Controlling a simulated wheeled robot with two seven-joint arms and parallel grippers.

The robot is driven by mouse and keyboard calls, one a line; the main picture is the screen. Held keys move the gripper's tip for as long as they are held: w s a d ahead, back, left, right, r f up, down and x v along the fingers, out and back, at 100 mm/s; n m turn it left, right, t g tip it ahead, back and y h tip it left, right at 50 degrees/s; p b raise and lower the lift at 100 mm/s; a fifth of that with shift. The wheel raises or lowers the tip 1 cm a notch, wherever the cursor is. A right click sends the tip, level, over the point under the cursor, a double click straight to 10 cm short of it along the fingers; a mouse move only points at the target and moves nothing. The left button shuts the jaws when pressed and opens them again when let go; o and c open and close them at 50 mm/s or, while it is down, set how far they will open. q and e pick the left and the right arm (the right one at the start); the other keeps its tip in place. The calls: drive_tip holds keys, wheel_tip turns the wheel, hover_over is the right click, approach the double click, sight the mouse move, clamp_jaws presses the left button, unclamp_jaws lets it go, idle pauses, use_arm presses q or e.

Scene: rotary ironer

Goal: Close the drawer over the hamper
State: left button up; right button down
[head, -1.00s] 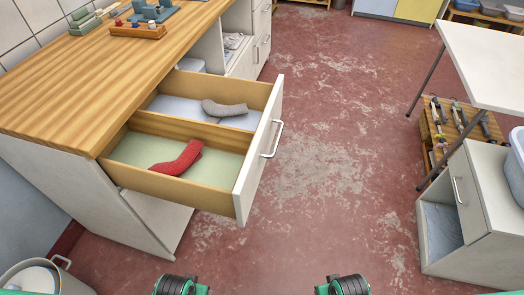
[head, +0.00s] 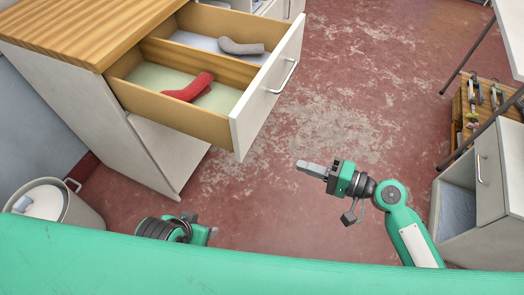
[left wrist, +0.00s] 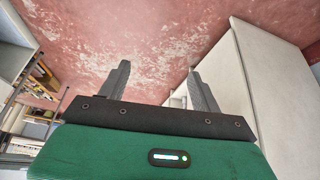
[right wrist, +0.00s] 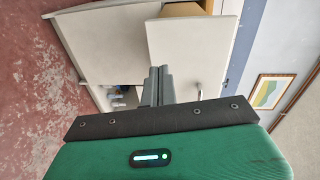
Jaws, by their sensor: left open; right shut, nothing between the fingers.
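The drawer (head: 271,92) stands pulled out from the wood-topped cabinet, with a white front and a metal handle (head: 284,77). A red sock-like item (head: 188,88) and a grey one (head: 241,46) lie in its two compartments. The drawer front also shows in the right wrist view (right wrist: 192,42). My right gripper (head: 308,167) is shut and empty, below and right of the drawer front in the head view, apart from it. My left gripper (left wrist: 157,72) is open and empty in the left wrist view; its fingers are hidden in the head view. I cannot tell which container is the hamper.
A grey bin (head: 77,208) with a handle stands beside the cabinet at lower left. A white cabinet (head: 480,200) and a small wooden tool stand (head: 462,107) are at the right. The red floor (head: 335,110) between is clear.

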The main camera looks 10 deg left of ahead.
wheel_tip(320, 180, up, 2)
drive_tip(key=r+y, duration=0.1)
approach(244, 138)
use_arm(q)
drive_tip(key=shift+s+a+r+g+p, duration=0.1)
drive_tip(key=shift+s+a+g+p, duration=0.15)
drive_tip(key=shift+s+p, duration=0.15)
drive_tip(key=shift+s+a+g+p, duration=0.15)
drive_tip(key=shift+s+g+p, duration=0.1)
drive_tip(key=shift+s+p, duration=0.15)
use_arm(e)
drive_tip(key=shift+m, duration=0.3)
drive_tip(key=x, duration=0.6)
drive_tip(key=shift+w+a+f, duration=0.15)
drive_tip(key=shift+w+a, duration=0.1)
drive_tip(key=shift+a, duration=0.1)
